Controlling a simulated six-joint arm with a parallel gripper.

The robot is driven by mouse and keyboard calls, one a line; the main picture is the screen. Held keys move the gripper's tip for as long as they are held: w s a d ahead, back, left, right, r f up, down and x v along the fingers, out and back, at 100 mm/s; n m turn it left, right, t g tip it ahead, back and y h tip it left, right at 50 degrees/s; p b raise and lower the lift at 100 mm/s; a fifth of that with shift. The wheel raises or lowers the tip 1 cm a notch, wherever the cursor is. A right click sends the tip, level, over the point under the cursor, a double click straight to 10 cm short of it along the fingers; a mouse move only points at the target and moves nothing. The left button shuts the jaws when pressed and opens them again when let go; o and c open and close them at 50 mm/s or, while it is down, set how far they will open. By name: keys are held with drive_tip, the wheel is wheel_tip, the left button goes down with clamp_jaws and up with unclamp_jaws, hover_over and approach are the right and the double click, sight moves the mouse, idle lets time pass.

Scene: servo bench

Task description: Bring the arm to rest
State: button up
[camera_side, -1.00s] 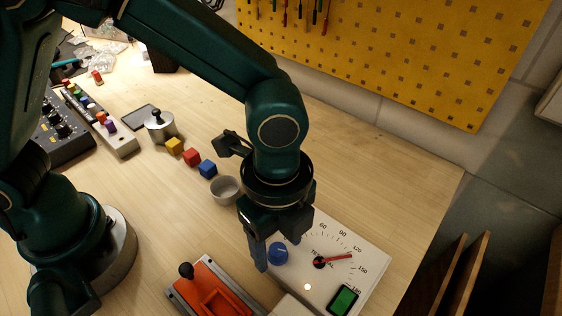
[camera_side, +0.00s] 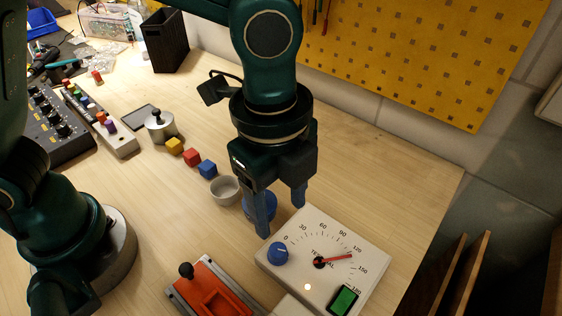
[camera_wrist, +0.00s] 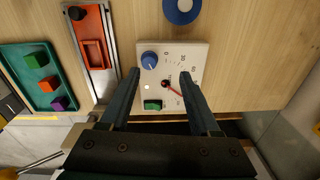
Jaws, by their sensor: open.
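My gripper (camera_side: 283,215) is open and empty, pointing down above the bench, with blue fingers. It hangs just behind the white dial panel (camera_side: 372,257), which has a blue knob (camera_side: 278,253), a red needle (camera_side: 338,258) and a green screen (camera_side: 343,299). The needle points between 90 and 120 on the scale. In the wrist view, the panel (camera_wrist: 196,56) shows between the open fingers (camera_wrist: 158,80), and the fingers appear clear of the knob (camera_wrist: 149,60). A blue round piece partly hidden behind the fingers in the side view shows as a blue ring (camera_wrist: 181,8) in the wrist view.
An orange slide fixture (camera_side: 207,290) with a black knob stands left of the panel. A grey bowl (camera_side: 224,190), blue cube (camera_side: 207,168), red cube (camera_side: 192,157) and yellow cube (camera_side: 175,145) lie behind. A green tray (camera_wrist: 38,77) holds several blocks. The bench's right side is clear.

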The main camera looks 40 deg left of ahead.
drive_tip(key=a+r+n+t, duration=0.3)
drive_tip(key=a+r+n, duration=0.45)
drive_tip(key=a, duration=0.45)
drive_tip(key=s+a+f+n+t, duration=0.1)
drive_tip(key=s+a+n, duration=0.4)
drive_tip(key=n, duration=0.6)
drive_tip(key=shift+a+f+t, duration=0.35)
drive_tip(key=shift+a+t, duration=0.15)
drive_tip(key=shift+t, duration=0.1)
drive_tip(key=shift+n, duration=0.25)
